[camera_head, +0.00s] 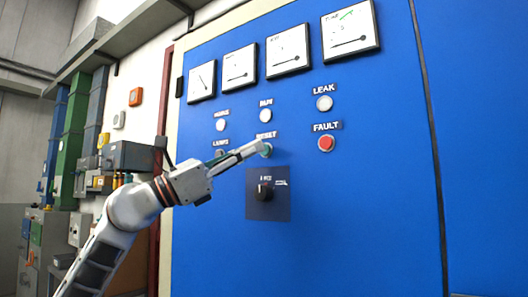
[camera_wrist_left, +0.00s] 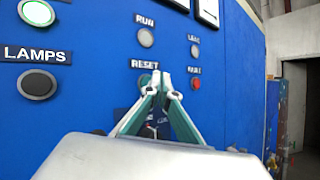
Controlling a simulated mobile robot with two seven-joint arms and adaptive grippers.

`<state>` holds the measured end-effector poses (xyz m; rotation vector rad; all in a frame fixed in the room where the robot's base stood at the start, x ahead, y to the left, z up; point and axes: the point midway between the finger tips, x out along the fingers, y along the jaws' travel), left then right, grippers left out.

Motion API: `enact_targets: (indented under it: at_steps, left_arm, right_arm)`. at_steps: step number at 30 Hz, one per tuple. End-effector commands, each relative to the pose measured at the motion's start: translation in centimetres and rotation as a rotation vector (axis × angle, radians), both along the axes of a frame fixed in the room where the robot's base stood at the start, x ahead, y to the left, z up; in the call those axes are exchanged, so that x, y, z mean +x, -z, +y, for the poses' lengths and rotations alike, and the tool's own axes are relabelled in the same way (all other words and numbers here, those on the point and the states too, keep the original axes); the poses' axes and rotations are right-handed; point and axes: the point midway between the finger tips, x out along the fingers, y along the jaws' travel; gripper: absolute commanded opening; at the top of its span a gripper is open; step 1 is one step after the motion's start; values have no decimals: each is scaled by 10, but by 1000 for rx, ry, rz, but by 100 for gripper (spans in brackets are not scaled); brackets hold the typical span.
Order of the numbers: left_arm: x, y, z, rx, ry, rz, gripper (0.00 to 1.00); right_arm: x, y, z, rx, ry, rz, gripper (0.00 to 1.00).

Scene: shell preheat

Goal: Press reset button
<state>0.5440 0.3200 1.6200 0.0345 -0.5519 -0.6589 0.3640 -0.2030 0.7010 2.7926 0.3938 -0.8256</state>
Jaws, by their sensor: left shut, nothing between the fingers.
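The RESET button (camera_head: 267,151) sits on the blue panel under its white RESET label, and the fingertips partly cover it. It also shows in the left wrist view (camera_wrist_left: 144,80), just behind and left of the fingertips. My left gripper (camera_head: 262,146) reaches in from the left, shut and empty, with its tips at the button. In the left wrist view the left gripper's tips (camera_wrist_left: 160,84) meet in a point before the panel. I cannot tell whether they touch the button. My right gripper is not in view.
Around the button are the LAMPS button (camera_wrist_left: 37,83), the RUN lamp (camera_head: 266,115), the LEAK lamp (camera_head: 324,103) and the red FAULT lamp (camera_head: 326,143). A black rotary knob (camera_head: 264,191) sits below RESET. Several gauges (camera_head: 287,51) line the top. Wall boxes (camera_head: 128,156) stand left.

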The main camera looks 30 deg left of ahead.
Motion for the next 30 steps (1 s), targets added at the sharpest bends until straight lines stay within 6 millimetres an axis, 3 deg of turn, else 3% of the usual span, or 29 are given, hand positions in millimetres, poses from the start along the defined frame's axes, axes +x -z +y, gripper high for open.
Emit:
enact_targets:
  at_steps: [7, 21, 30]
  left_arm:
    - [-4, 0, 0, 1, -1, -2, 0]
    - [-45, 0, 4, 1, -1, -4, 0]
    - [-50, -1, 4, 0, 0, -1, 0]
  right_arm:
    - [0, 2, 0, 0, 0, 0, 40]
    - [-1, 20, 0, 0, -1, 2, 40]
    - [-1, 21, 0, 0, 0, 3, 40]
